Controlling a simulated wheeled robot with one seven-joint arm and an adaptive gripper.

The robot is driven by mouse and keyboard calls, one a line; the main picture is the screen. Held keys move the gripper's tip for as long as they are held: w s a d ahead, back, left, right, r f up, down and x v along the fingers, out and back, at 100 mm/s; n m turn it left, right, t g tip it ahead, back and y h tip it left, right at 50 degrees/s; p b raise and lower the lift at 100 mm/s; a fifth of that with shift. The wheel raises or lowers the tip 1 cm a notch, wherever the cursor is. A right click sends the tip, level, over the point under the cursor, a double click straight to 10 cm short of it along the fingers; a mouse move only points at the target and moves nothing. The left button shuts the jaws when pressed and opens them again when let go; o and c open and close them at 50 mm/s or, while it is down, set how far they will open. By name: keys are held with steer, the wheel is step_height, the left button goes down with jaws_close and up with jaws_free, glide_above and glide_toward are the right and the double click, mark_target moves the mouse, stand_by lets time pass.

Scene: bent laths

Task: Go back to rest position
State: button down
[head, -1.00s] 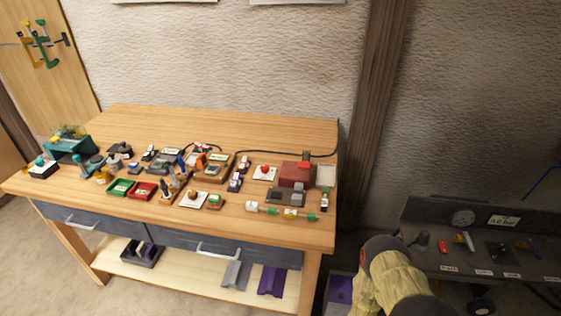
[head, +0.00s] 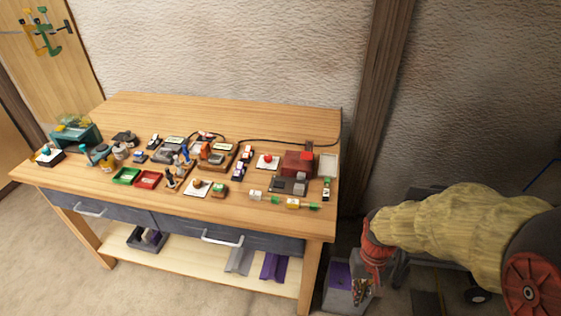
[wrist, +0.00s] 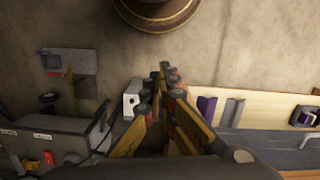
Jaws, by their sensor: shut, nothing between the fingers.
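My gripper (head: 361,291) hangs at the end of my arm in the head view, low to the right of the workbench and in front of a grey bin (head: 336,300). In the wrist view my gripper (wrist: 165,73) is shut, its fingers meeting at the tips with nothing between them. The fingers reach out over bare floor. My arm in its yellow sleeve comes in from the right edge and bends down at a red wrist joint.
The wooden workbench (head: 300,225) carries small parts, trays and devices; its lower shelf (head: 190,265) holds grey and purple profiles. A dark cart stands behind my arm; the cart (wrist: 45,140) is at left in the wrist view. Floor at the bench's front left is clear.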

steer(key=s+a+r+t+p, duration=0.1)
steer(key=s+r+t, duration=0.1)
steer(key=r, duration=1.1)
steer(key=s+a+r+t+p, duration=0.1)
steer(key=s+r+t, duration=0.2)
steer(key=r, duration=1)
steer(key=shift+s+r+n+t, duration=0.2)
steer(key=shift+n+t, duration=0.2)
steer(key=shift+t, duration=0.6)
